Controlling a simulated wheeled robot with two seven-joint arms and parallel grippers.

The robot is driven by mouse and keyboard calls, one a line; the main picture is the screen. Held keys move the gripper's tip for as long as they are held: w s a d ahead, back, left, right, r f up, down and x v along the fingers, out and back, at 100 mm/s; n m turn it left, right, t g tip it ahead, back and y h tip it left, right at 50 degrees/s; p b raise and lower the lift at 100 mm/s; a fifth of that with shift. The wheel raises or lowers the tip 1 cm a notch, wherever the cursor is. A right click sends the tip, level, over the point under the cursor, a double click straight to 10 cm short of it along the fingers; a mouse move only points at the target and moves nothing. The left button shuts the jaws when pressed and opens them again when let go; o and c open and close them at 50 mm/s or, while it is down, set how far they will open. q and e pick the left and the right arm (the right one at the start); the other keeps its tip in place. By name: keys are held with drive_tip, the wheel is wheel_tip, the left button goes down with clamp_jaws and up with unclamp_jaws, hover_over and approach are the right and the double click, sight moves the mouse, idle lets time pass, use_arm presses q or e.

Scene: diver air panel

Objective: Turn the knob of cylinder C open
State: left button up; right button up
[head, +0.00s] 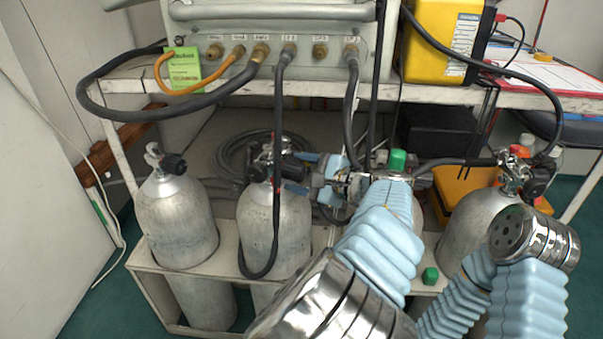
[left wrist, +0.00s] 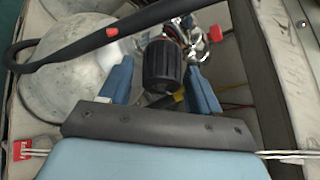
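Silver cylinders stand in a row in a white rack; no letters are readable on them, so I cannot tell which is C. The second cylinder from the left (head: 270,225) has a valve with a black knob (head: 294,167) on its right side. My left gripper (head: 310,175) reaches this knob from the right with its two blue fingers. In the left wrist view the black ribbed knob (left wrist: 163,66) sits between the spread fingers, with a gap showing on the left; contact on the right is unclear. My right gripper is not visible.
A black hose (left wrist: 110,35) with a red band passes over the cylinder (left wrist: 75,65), close to the knob. The left cylinder (head: 177,225) and right cylinder (head: 472,222) flank it; my arm hides most of another. The panel shelf (head: 240,92) hangs above, with a yellow box (head: 432,40).

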use_arm(q)
drive_tip(key=c, duration=0.8)
drive_tip(key=shift+f+n+t+b, duration=0.25)
drive_tip(key=shift+n+t+b, duration=0.05)
drive_tip(key=shift+b, duration=0.45)
drive_tip(key=shift+c, duration=0.2)
drive_tip(key=n+t+y+b, duration=0.1)
drive_tip(key=n+b, duration=0.2)
drive_tip(key=b, duration=0.3)
drive_tip(key=shift+f+n+t+b, duration=0.1)
drive_tip(key=shift+n+t+b, duration=0.2)
drive_tip(key=shift+t+b, duration=0.1)
drive_tip(key=shift+r+n+t+b, duration=0.2)
drive_tip(key=shift+n+t+b, duration=0.1)
drive_tip(key=shift+n+b, duration=0.45)
drive_tip(key=o, duration=1)
drive_tip(key=shift+r, duration=0.15)
drive_tip(key=shift+o, duration=0.2)
drive_tip(key=shift+d, duration=0.1)
drive_tip(key=p+v, duration=0.1)
drive_tip(key=v, duration=1.2)
drive_tip(key=shift+s+d, duration=0.2)
drive_tip(key=shift+d, duration=0.15)
